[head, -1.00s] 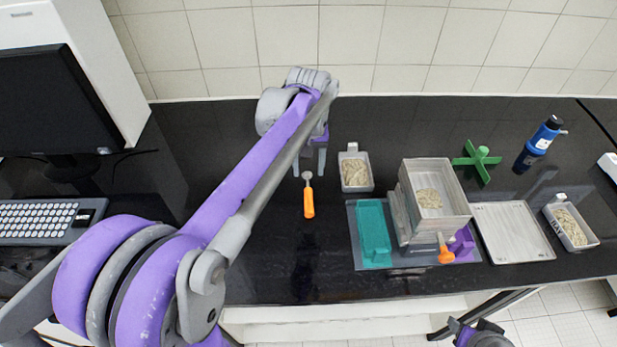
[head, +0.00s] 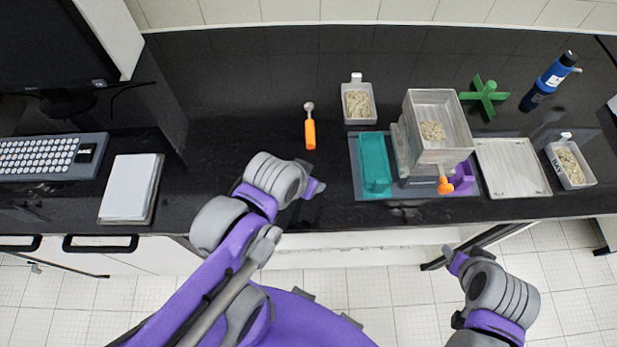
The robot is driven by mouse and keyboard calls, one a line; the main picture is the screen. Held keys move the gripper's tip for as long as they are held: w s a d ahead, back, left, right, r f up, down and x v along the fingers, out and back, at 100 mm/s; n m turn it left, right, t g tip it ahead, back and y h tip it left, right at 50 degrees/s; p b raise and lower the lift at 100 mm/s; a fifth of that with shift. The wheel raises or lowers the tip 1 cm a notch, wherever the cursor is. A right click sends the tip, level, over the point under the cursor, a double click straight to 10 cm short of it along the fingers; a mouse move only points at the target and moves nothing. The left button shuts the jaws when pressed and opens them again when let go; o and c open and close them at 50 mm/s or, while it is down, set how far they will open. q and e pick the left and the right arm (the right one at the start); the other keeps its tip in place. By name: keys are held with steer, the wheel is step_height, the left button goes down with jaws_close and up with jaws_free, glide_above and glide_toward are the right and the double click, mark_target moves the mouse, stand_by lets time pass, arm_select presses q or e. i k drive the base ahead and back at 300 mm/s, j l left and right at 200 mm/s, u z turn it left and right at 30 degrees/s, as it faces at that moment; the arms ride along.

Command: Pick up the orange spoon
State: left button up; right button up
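The orange spoon (head: 310,133) lies on the black bench top, its round metal bowl toward the wall and its orange handle toward me. My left gripper (head: 316,188) is in front of the handle, toward the bench's front edge, apart from the spoon. Its fingers are mostly hidden by the wrist, so its opening does not show. My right gripper (head: 451,256) is low in front of the bench, far from the spoon, and its fingers are not clear.
Right of the spoon are a sample tray (head: 371,104), a teal tray (head: 386,166), a sieve box (head: 448,104) with an orange knob, and a white tray (head: 510,182). A keyboard (head: 40,156) and notepad (head: 130,188) are left. The bench left of the spoon is clear.

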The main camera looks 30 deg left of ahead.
mark_target(310, 134)
steer(key=k+u, duration=0.1)
steer(key=u, duration=0.3)
steer(key=l+u, duration=0.1)
steer(key=u, duration=0.3)
steer(key=k+u, duration=0.15)
steer(key=u, duration=0.25)
steer(key=k+u, duration=0.1)
steer(key=u, duration=0.3)
